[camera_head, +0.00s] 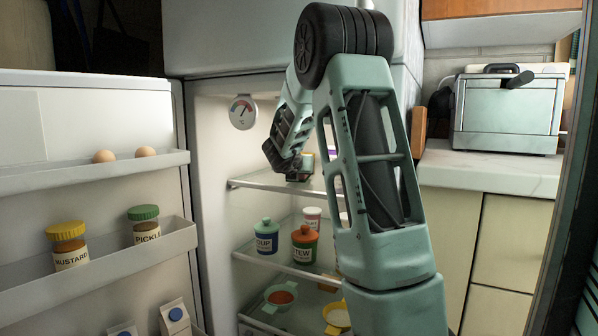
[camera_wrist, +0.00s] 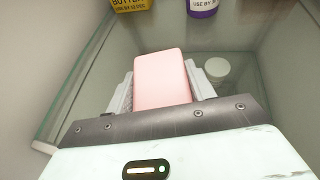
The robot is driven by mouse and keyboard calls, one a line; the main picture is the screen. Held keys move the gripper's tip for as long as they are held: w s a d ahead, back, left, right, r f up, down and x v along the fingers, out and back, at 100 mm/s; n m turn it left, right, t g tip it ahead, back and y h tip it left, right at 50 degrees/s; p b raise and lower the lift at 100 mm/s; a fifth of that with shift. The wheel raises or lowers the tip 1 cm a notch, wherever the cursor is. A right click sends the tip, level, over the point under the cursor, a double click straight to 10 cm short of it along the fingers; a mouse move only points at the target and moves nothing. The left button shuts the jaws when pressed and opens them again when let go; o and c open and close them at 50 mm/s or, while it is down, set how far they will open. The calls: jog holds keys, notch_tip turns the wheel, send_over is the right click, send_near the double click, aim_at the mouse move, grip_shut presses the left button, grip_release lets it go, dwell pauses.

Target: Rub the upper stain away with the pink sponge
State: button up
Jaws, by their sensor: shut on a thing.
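The pink sponge (camera_wrist: 163,80) sits between the two pale fingers of my gripper (camera_wrist: 160,88) in the wrist view. The gripper is shut on it. In the head view my gripper (camera_head: 286,160) is inside the open fridge, over the upper glass shelf (camera_head: 254,181), and I cannot make out the sponge there. I cannot make out a stain in either view. In the wrist view the sponge and gripper cover part of the shelf glass (camera_wrist: 245,95). I cannot tell whether the sponge touches the glass.
A yellow butter pack (camera_wrist: 131,5) and a purple-labelled container (camera_wrist: 202,7) stand beyond the sponge. A round white lid (camera_wrist: 217,68) shows right of it. Soup (camera_head: 266,237) and stew (camera_head: 304,244) jars stand on the shelf below. A dial thermometer (camera_head: 242,112) hangs on the fridge wall.

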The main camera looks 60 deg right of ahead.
jog(key=shift+f+b, duration=0.35)
jog(key=shift+d, duration=0.1)
jog(key=shift+w+d+b, duration=0.15)
jog(key=shift+d+b, duration=0.15)
jog(key=shift+d, duration=1.6)
jog(key=shift+s+a+b, duration=0.2)
jog(key=shift+a+b, duration=0.3)
jog(key=shift+a, duration=1.55)
jog(key=shift+r, duration=0.1)
jog(key=shift+r+p, duration=1.1)
jog(key=shift+r, duration=0.2)
